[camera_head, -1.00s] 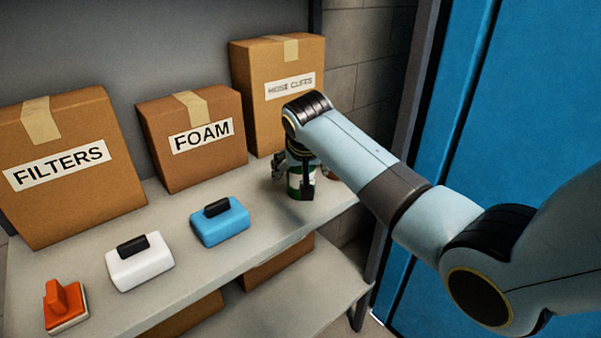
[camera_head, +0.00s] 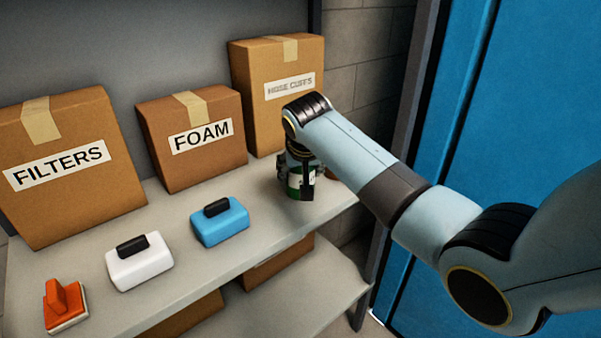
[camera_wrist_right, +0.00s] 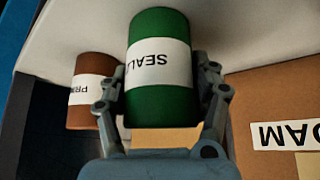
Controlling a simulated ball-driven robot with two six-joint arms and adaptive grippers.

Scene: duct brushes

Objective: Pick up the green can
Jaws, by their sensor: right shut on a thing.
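The green can (camera_wrist_right: 160,95) has a white label reading "SEAL" and fills the middle of the right wrist view. My right gripper (camera_wrist_right: 160,85) is shut on it, with one finger against each side. In the head view the green can (camera_head: 294,183) shows partly below my right gripper (camera_head: 298,178), at the right end of the upper shelf. The fingers and wrist hide much of it there. I cannot tell whether its base touches the shelf. My left gripper is not in view.
A brown can (camera_wrist_right: 92,92) stands close beside the green can. Boxes marked FILTERS (camera_head: 70,190), FOAM (camera_head: 195,160) and HOSE CUFFS (camera_head: 275,110) line the back. Blue (camera_head: 220,225), white (camera_head: 140,265) and orange (camera_head: 65,308) brushes lie along the shelf front.

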